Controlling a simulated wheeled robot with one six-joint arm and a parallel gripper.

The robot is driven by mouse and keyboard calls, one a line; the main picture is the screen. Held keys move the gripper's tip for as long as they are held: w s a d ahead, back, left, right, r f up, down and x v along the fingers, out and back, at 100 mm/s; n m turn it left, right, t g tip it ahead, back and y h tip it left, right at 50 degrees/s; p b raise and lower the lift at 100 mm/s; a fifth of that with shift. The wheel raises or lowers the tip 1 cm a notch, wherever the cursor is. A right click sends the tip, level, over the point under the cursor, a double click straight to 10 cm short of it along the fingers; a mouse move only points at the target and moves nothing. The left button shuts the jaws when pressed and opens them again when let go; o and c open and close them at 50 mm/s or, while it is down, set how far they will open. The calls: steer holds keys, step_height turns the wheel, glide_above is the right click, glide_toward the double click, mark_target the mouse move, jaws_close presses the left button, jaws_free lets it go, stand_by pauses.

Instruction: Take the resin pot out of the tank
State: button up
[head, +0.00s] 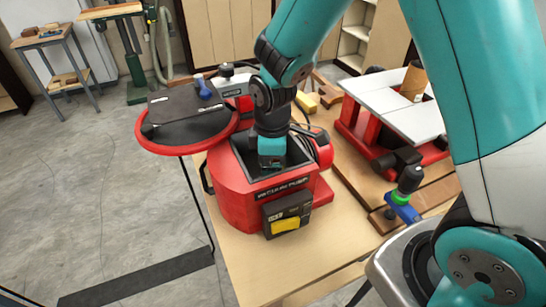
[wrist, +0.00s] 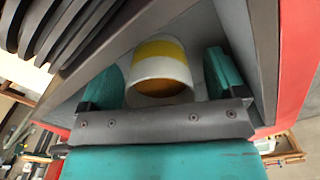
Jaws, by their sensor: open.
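The tank is the red vacuum pump body (head: 240,203) on the workbench, with a dark square opening at its top. My gripper (head: 271,160) reaches down into this opening in the head view, and its fingers are hidden there. In the wrist view my gripper (wrist: 164,85) is open, with one teal finger on each side of the resin pot (wrist: 160,68). The pot is a white cup with a yellow band and amber-brown contents, inside the grey-walled tank. Whether the fingers touch the pot cannot be told.
A round red-rimmed lid with a dark top (head: 180,130) is swung out left of the tank. A red machine with a white top (head: 395,110) stands to the right. A clamp with a green-ringed handle (head: 405,190) is near it. The bench front (head: 265,265) is clear.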

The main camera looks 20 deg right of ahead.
steer(key=shift+f, duration=0.25)
steer(key=c, duration=1.1)
steer(key=shift+o, duration=0.2)
steer(key=shift+r, duration=0.1)
